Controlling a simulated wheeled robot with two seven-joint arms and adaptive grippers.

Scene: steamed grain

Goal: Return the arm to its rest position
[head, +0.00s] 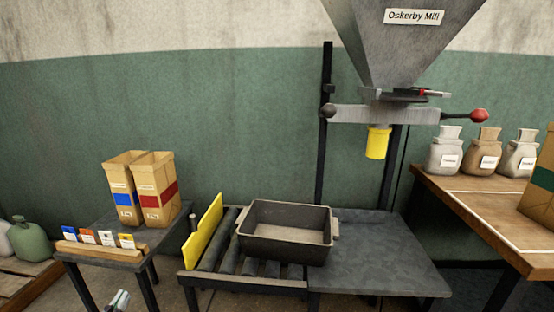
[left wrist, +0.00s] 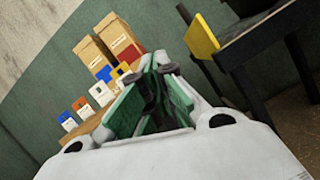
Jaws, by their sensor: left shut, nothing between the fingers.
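My left gripper (head: 121,300) shows at the bottom edge of the head view, low in front of the small side table (head: 100,250). In the left wrist view its fingers (left wrist: 150,95) are closed together with nothing between them. It is apart from the table and the cards on it. My right gripper is in neither view.
Two paper bags (head: 157,190) and several coloured cards in a wooden holder (head: 100,248) stand on the side table. A dark metal bin (head: 288,245) sits on the rollers beside a yellow plate (head: 204,232). A hopper (head: 405,40) hangs above. Sacks (head: 483,152) stand right.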

